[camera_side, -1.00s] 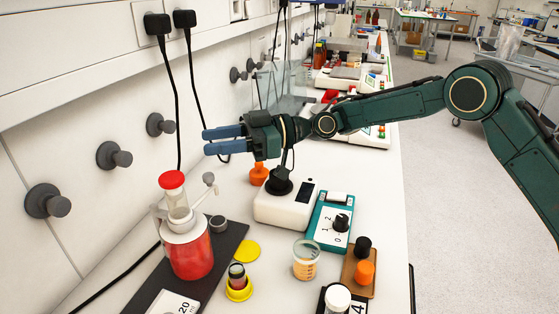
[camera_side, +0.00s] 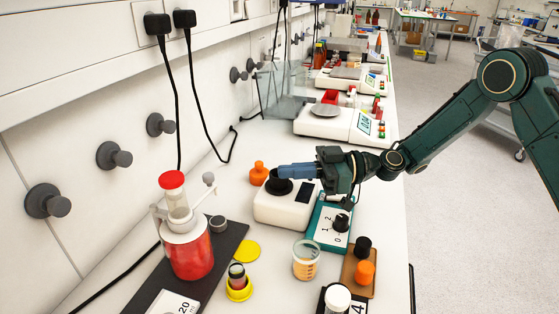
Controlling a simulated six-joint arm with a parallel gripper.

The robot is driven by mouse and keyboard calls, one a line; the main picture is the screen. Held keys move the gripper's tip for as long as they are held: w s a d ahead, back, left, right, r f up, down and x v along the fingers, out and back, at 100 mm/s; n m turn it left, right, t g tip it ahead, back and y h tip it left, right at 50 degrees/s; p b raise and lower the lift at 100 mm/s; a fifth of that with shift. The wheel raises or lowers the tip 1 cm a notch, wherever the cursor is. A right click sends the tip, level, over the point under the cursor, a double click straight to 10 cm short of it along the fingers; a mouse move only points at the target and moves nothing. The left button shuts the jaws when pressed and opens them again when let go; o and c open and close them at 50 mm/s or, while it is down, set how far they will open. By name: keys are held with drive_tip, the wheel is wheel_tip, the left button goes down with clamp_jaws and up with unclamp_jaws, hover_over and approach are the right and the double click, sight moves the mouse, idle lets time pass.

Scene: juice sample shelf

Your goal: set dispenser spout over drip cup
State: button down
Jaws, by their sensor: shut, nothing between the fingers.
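The dispenser (camera_side: 188,252) is a bottle of red liquid with a red cap, standing upright on a dark mat at the left of the bench.
The white device (camera_side: 285,208) with a black cup top is under my gripper. A teal box with a dial (camera_side: 328,222), an orange bottle (camera_side: 259,173), a beaker (camera_side: 306,260) and a yellow-ringed vial (camera_side: 238,284) stand nearby. Wall knobs and hanging cables line the left.

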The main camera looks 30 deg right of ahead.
drive_tip(key=shift+s+d+f+t, duration=0.3)
drive_tip(key=shift+s+d, duration=0.3)
drive_tip(key=shift+d, duration=0.15)
drive_tip(key=x, duration=1.4)
drive_tip(key=shift+a, duration=0.1)
drive_tip(key=shift+w+a, duration=0.6)
drive_tip(key=shift+w, duration=0.05)
